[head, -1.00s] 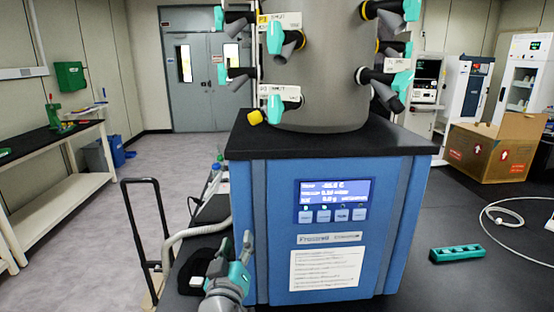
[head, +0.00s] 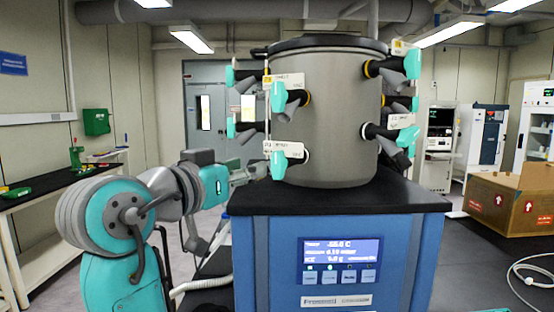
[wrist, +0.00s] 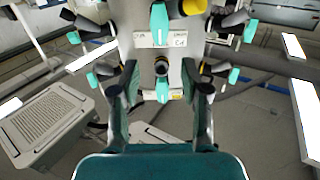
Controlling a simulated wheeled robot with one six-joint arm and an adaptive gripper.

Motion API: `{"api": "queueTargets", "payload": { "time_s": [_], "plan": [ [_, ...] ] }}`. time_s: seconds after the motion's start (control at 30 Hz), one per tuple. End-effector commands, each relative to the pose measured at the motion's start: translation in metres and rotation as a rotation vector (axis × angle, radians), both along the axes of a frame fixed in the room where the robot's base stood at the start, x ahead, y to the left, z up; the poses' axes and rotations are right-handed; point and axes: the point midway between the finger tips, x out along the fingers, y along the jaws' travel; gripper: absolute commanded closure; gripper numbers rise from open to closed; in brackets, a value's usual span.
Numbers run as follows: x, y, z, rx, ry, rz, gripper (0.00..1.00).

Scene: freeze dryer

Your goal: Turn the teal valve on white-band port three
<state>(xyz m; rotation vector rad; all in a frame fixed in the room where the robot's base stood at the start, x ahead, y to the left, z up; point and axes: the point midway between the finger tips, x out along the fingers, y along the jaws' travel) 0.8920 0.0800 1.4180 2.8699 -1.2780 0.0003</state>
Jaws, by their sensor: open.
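The grey chamber (head: 335,115) carries several black ports with teal valves. The lower front port has a white band (head: 305,157) and a teal valve handle (head: 279,165) hanging down; its white tag (head: 284,146) seems to read P3, though it is small. My gripper (head: 258,170) is just left of this handle in the head view, its fingertips partly unclear against the port. In the wrist view, my open gripper (wrist: 160,95) has two spread dark fingers, with a small teal valve (wrist: 162,91) seen beyond and between them. I cannot tell which port that is.
Another teal valve (head: 278,97) on a yellow-banded port is directly above. More valves, such as the right one (head: 407,136), stick out around the chamber. The blue dryer base (head: 270,260) has a black top ledge below. A cardboard box (head: 510,205) stands at right.

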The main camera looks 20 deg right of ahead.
Motion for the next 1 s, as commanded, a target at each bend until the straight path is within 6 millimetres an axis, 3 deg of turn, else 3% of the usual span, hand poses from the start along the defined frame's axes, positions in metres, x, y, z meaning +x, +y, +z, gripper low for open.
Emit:
{"api": "queueTargets", "payload": {
  "time_s": [0.6, 1.0],
  "plan": [
    [0.059, -0.067, 0.0, -0.001, 0.001, -0.003, 0.54],
    [0.071, -0.08, 0.0, 0.0, 0.0, 0.0, 0.54]
  ]
}}
